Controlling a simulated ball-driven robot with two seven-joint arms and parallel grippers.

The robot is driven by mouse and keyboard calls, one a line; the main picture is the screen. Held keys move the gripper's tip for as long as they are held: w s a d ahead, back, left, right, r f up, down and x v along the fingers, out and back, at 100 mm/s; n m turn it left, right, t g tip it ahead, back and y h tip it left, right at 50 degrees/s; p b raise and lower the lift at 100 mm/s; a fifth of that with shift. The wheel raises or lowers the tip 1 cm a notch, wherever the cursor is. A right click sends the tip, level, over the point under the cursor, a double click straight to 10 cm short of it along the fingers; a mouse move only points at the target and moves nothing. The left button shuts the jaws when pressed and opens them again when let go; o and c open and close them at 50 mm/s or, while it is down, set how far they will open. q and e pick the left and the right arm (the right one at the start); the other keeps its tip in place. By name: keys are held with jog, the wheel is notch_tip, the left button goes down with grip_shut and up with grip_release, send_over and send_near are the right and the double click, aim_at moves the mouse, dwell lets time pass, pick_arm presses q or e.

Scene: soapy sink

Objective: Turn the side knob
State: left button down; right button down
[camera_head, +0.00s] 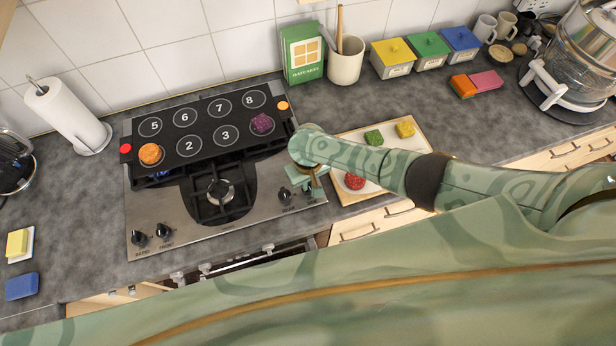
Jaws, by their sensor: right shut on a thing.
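A steel gas stove (190,238) sits in the grey counter. Black knobs stand on its front strip: a pair at the left (163,231) and one at the right (285,196). The rightmost knob (310,193) is by my right gripper (309,185), which reaches down over the stove's right front corner. The gripper is shut on this knob; its fingers and wrist partly hide it, so its turn angle is unclear. My left gripper is not in view.
A black panel (207,128) with numbered circles covers the rear burners, with an orange piece (150,154) and a purple piece (262,123) on it. A board (350,196) with coloured pieces lies right of the stove, under my arm. A paper roll (72,115) stands left.

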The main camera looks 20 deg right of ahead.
jog(key=shift+s+r+n+p, duration=0.1)
jog(key=shift+r+n+p, duration=0.05)
jog(key=shift+n+p, duration=0.55)
jog(key=n, duration=0.4)
jog(key=shift+f+n, duration=0.2)
jog(key=shift+n, duration=0.2)
jog(key=n, duration=0.4)
jog(key=shift+n, duration=0.3)
jog(key=n, duration=1.4)
jog(key=shift+n, duration=0.3)
jog(key=n+b, duration=0.1)
jog(key=n, duration=0.3)
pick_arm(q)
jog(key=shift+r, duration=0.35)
pick_arm(e)
jog(key=shift+n, duration=2.1)
pick_arm(q)
jog(key=shift+b, duration=0.3)
